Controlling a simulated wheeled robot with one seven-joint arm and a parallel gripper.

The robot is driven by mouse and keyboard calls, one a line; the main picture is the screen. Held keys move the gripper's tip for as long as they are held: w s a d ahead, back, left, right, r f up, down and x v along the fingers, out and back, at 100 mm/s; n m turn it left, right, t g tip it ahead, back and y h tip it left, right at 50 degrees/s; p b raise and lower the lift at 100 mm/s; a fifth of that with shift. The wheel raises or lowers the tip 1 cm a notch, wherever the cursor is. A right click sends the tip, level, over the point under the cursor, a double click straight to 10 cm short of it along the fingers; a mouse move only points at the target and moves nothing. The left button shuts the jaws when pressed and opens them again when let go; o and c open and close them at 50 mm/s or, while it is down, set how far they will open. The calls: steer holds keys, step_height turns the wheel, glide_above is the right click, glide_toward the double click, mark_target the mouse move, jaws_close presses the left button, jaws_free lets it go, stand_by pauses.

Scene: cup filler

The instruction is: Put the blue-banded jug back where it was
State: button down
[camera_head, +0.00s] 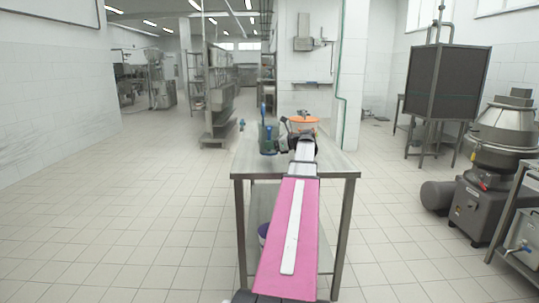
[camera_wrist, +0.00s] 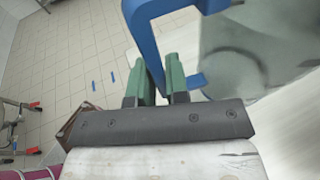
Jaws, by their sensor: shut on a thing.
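A jug with a blue handle and a see-through grey-green body (camera_wrist: 240,50) fills the upper right of the wrist view. My gripper (camera_wrist: 162,74) has its two green fingers shut on the blue handle (camera_wrist: 143,45). The jug's band and base cannot be made out there. In the head view, a blue-green jug (camera_head: 267,142) shows at the left of the tabletop, beside the end of my arm. My fingers are too small to make out there, and I cannot tell whether the jug touches the table.
The steel table (camera_head: 338,166) stands ahead, its middle hidden by my pink arm. An orange-rimmed container (camera_head: 304,119) is at its back. A purple-and-white container (camera_head: 263,232) sits below the top. A grey machine (camera_head: 490,190) stands at the right. The tiled floor at left is clear.

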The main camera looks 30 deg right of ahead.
steer(key=shift+f, duration=2.1)
steer(key=c, duration=1.1)
jaws_free()
steer(key=shift+s+d, duration=0.1)
steer(key=v, duration=1.2)
